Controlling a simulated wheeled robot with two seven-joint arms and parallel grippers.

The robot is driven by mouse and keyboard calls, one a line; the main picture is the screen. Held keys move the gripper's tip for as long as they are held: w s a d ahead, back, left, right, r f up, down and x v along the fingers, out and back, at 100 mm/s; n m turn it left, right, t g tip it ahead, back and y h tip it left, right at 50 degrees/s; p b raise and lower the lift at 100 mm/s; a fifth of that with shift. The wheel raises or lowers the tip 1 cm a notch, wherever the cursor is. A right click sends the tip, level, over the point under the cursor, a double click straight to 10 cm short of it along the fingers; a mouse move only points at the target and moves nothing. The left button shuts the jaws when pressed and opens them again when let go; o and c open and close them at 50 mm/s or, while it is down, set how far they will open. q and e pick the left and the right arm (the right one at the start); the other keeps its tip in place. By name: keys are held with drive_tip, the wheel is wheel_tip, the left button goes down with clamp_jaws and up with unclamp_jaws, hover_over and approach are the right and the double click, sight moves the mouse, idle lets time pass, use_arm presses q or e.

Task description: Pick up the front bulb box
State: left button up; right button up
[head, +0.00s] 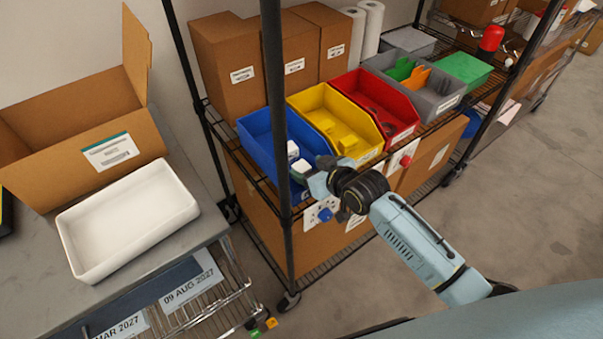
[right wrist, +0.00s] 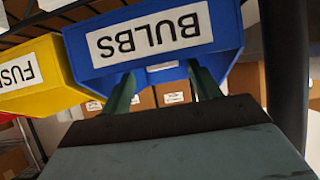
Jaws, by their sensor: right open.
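The blue bin (head: 262,140) stands on the shelf, and its front label reads BULBS upside down in the right wrist view (right wrist: 232,28). My right gripper (head: 312,176) is at the bin's front edge. It is open, its two fingers apart at the bin's rim in the right wrist view (right wrist: 164,80). I cannot tell whether it touches the front box. My left gripper is not in view.
A black shelf post (head: 274,90) stands just left of my right gripper and crosses the blue bin. Yellow (head: 322,105), red (head: 372,95) and grey (head: 425,92) bins sit alongside. A white tray (head: 75,245) and open carton (head: 60,165) are on the left table.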

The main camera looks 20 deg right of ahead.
sight(302, 167)
drive_tip(key=shift+a+b+x, duration=0.15)
drive_tip(key=shift+b+x, duration=0.2)
drive_tip(key=shift+x, duration=1)
drive_tip(key=shift+a+b+x, duration=0.15)
drive_tip(key=shift+b+x, duration=0.15)
drive_tip(key=shift+x, duration=1.1)
drive_tip(key=shift+s, duration=0.15)
drive_tip(key=c, duration=1.1)
